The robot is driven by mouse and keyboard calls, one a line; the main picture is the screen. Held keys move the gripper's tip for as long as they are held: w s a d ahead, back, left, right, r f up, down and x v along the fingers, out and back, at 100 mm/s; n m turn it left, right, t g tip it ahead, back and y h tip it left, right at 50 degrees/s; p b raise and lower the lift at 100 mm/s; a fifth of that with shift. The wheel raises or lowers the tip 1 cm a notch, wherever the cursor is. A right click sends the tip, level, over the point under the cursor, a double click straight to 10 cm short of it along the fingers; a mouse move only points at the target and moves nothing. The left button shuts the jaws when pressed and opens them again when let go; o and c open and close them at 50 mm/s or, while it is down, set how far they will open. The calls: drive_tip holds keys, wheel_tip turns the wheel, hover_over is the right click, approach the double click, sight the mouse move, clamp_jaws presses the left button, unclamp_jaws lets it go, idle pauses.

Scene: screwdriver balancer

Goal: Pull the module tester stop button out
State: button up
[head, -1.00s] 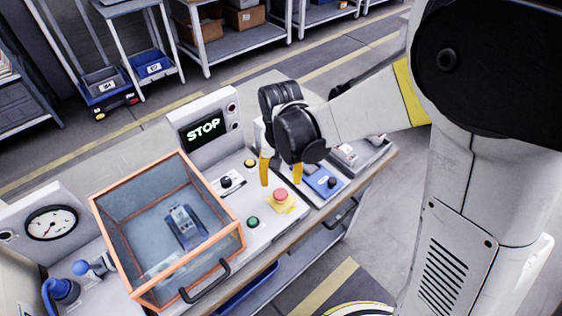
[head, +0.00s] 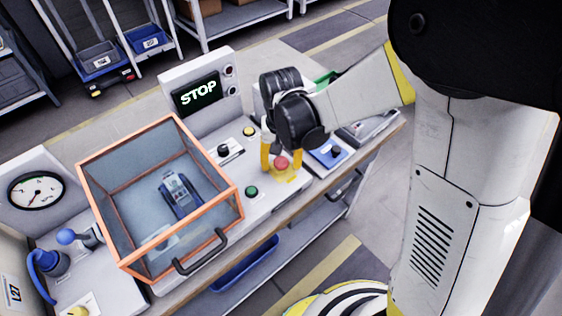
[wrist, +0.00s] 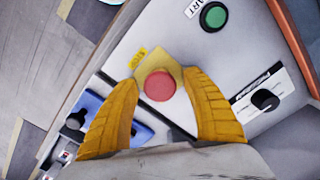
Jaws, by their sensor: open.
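The red stop button (head: 281,163) sits on a yellow plate on the module tester's light panel (head: 262,208). In the wrist view the red button (wrist: 160,86) shows between the fingertips, with its yellow base (wrist: 178,73) behind it. My gripper (head: 281,164) points down with its yellow fingers on either side of the button. The gripper (wrist: 163,80) is open, and the frames do not clearly show either finger touching the button. The tester's screen (head: 197,93) reads STOP.
A green start button (head: 251,191), a black knob (head: 224,150) and a yellow button (head: 249,131) are close by on the panel. An orange-framed clear box (head: 225,218) with a device inside stands to the left. A blue device (head: 328,152) lies to the right.

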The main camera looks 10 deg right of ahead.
sight(281, 161)
drive_tip(key=shift+c, duration=0.2)
clamp_jaws()
drive_tip(key=shift+r+p, duration=0.35)
drive_tip(key=shift+r, duration=0.2)
drive_tip(key=shift+o, duration=0.5)
unclamp_jaws()
drive_tip(key=shift+r, duration=0.15)
drive_tip(key=shift+r+p, duration=0.3)
drive_tip(key=shift+r+p, duration=2.1)
drive_tip(key=shift+r, duration=0.8)
